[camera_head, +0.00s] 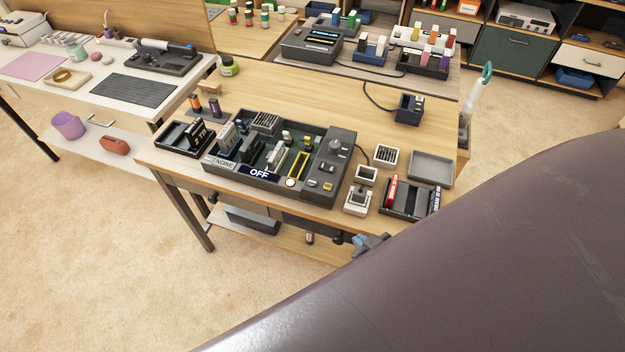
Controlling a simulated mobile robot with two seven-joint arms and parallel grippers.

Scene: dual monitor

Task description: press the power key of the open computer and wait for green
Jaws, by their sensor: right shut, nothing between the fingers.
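The open computer (278,150) is a dark, open-topped case on the wooden workbench, with cards and modules standing inside. Its front carries a display reading OFF (259,174) and a label reading NONE (224,163). A round pale button (291,182), which looks like the power key, sits right of the OFF display. I see no green light at the display. My right gripper (368,243) shows only as a small blue-grey part at the bench's front edge, shut and empty, right of and nearer than the button, apart from it. My arm hides the rest. My left gripper is not in view.
A control panel (335,160) adjoins the case's right side. Small parts, a grey tray (431,168) and a black rack with red and black pieces (408,197) stand farther right. A card holder (185,137) is on the left. My large dark arm covers the lower right.

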